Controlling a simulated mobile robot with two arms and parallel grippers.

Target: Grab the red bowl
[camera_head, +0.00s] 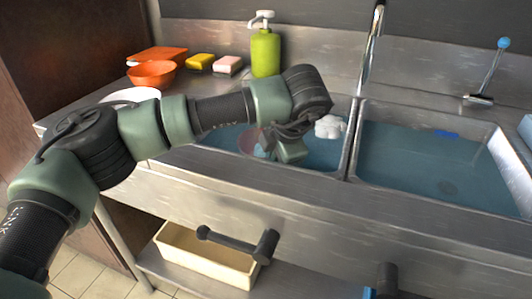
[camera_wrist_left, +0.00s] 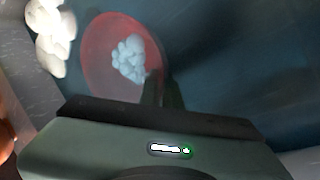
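A red bowl (camera_head: 249,141) sits in the blue water of the left sink basin, partly hidden by my left arm. In the left wrist view the red bowl (camera_wrist_left: 105,75) looks round and translucent, with a white foam clump on it. My left gripper (camera_head: 268,147) reaches down into this basin at the bowl. In the wrist view the dark fingertips (camera_wrist_left: 161,90) are close together at the bowl's lower right rim, one on either side of it. I cannot tell whether they press on the rim. My right gripper is not in view.
An orange-red bowl (camera_head: 152,73), orange tray (camera_head: 160,54), yellow sponge (camera_head: 199,62), pink sponge (camera_head: 229,65) and green pump bottle (camera_head: 265,52) stand on the counter behind. White foam (camera_head: 330,126) lies near the basin divider. The right basin (camera_head: 430,165) holds water and is largely open.

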